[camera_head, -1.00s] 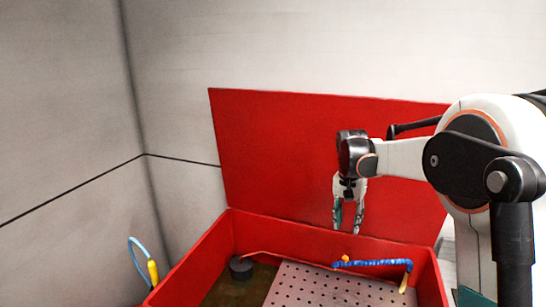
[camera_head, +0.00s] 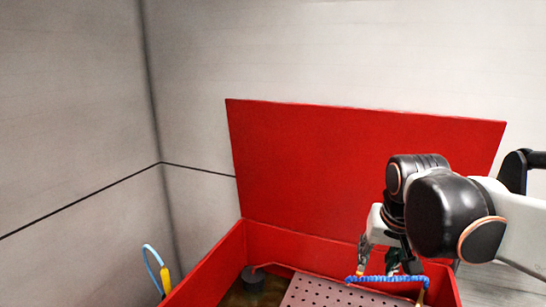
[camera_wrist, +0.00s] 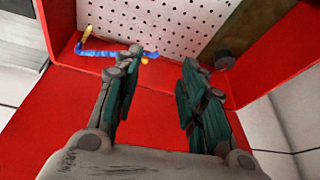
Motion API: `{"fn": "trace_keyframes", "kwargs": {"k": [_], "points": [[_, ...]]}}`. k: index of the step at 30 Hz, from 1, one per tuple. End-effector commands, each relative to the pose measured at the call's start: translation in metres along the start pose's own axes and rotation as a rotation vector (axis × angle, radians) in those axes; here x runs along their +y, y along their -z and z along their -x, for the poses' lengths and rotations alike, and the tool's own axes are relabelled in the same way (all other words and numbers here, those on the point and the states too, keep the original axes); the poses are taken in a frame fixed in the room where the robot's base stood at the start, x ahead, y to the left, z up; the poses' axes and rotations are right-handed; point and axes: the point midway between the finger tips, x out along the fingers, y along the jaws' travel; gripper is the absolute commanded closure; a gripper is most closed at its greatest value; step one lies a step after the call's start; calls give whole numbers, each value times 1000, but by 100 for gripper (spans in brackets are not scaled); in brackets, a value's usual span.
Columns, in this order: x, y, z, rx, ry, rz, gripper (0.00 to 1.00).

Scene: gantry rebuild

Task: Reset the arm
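My gripper (camera_wrist: 163,70) shows in the wrist view with its two green-padded fingers apart and nothing between them. In the head view my gripper (camera_head: 379,262) is at the back right of the red tub (camera_head: 205,268), in front of its raised red lid (camera_head: 350,165). My arm hides part of the lid. In the wrist view the tub wall (camera_wrist: 160,72) lies beyond the fingertips. I cannot tell the exact height of the gripper above the tub's rim.
A blue segmented hose (camera_head: 385,279) runs along the tub's back right, close to my gripper; it also shows in the wrist view (camera_wrist: 100,53). A perforated plate (camera_head: 325,294) and a dark round part (camera_head: 252,279) are in the tub. A yellow-handled tool (camera_head: 165,280) with a blue hose is outside, left.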

Motion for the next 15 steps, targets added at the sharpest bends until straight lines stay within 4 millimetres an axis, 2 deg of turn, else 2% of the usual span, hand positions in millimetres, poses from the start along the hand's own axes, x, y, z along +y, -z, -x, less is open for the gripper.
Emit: {"fn": "trace_keyframes", "kwargs": {"k": [1,6,15], "points": [[1,-13,4,17,7,17,62],[3,-47,10,79,28,73,62],[9,-105,9,187,55,169,62]]}}
